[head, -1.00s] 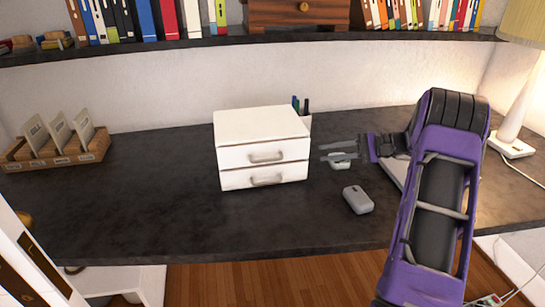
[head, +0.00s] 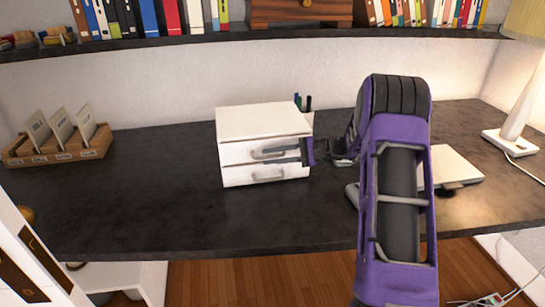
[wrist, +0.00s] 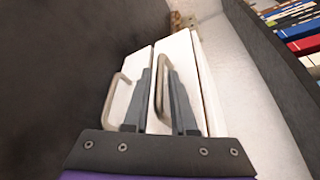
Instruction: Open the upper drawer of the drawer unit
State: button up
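The drawer unit (head: 265,124) is a white box on the dark desk, with an upper drawer (head: 235,154) and a lower drawer (head: 232,176), both shut. Each front has a grey bar handle. My gripper (head: 277,154) is at the front of the unit from the right, with its fingers over the upper handle (head: 262,154). In the wrist view the unit appears turned on its side. There my gripper (wrist: 161,78) is open, with the upper handle (wrist: 159,100) between its two fingers and the lower handle (wrist: 112,98) outside them. Contact with the handle cannot be told.
A pen holder (head: 309,118) stands behind the unit's right side. A white flat device (head: 450,166) and a lamp (head: 510,125) are to the right. A card holder (head: 60,154) is at the left. A shelf (head: 200,36) runs above. The desk before the unit is clear.

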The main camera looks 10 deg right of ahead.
jog(key=shift+a, duration=0.1)
grip_shut()
dwell(1.4)
